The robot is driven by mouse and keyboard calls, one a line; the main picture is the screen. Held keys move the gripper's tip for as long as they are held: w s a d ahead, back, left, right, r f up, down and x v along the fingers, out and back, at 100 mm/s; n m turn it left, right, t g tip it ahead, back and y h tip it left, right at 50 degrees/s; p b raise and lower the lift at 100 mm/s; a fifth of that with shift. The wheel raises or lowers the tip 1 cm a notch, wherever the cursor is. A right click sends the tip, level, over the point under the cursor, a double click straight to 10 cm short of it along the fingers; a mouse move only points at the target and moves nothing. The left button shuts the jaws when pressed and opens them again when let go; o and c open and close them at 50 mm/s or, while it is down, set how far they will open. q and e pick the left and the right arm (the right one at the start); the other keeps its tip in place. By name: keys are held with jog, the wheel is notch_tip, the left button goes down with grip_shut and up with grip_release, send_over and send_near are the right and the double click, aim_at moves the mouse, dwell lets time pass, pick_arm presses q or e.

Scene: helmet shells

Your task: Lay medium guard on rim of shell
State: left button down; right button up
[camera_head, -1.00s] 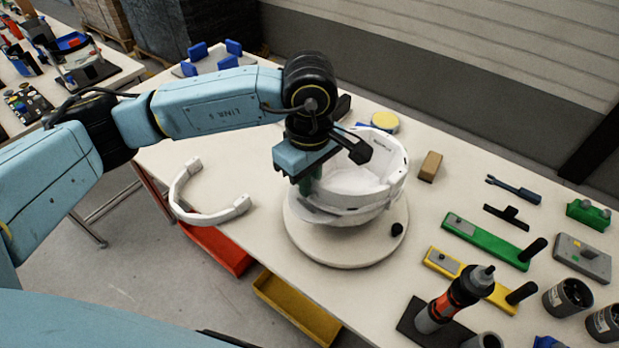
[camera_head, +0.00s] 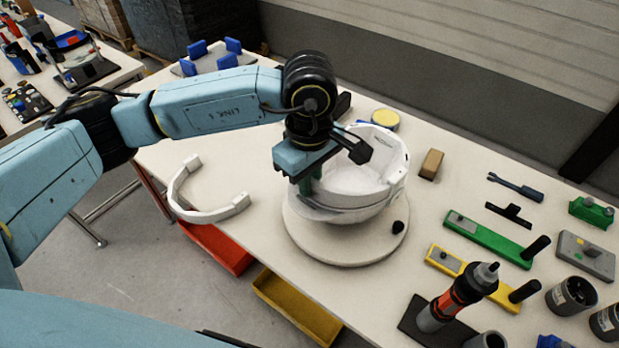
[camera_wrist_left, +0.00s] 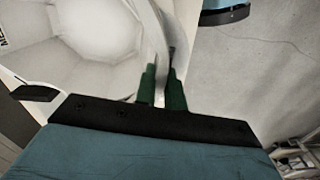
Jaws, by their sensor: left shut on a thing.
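The white shell (camera_head: 350,214) sits like a bowl on a round white turntable (camera_head: 345,250) on the table. A white curved guard (camera_head: 397,160) with lettering on its inner face lies along the top of the shell; I cannot tell whether it touches the rim all round. My left gripper (camera_head: 308,188) is over the shell's left side, pointing down, shut on the guard. In the left wrist view its green fingers (camera_wrist_left: 163,80) pinch a pale curved strip of the guard (camera_wrist_left: 160,55). The fingers and arm hide part of the near-left rim. My right gripper is out of view.
Another white arc (camera_head: 208,213) lies on the table left of the turntable. To the right are a tan block (camera_head: 431,164), a green fixture (camera_head: 488,240), a yellow fixture (camera_head: 450,262) and an upright red-black tool (camera_head: 462,293). Red and yellow bins are under the table's front edge.

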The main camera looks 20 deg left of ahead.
pick_arm(q)
jog(key=c, duration=1.4)
grip_release()
notch_tip(320, 180, up, 13)
jog(key=shift+r+b, duration=0.15)
jog(key=shift+b, duration=0.15)
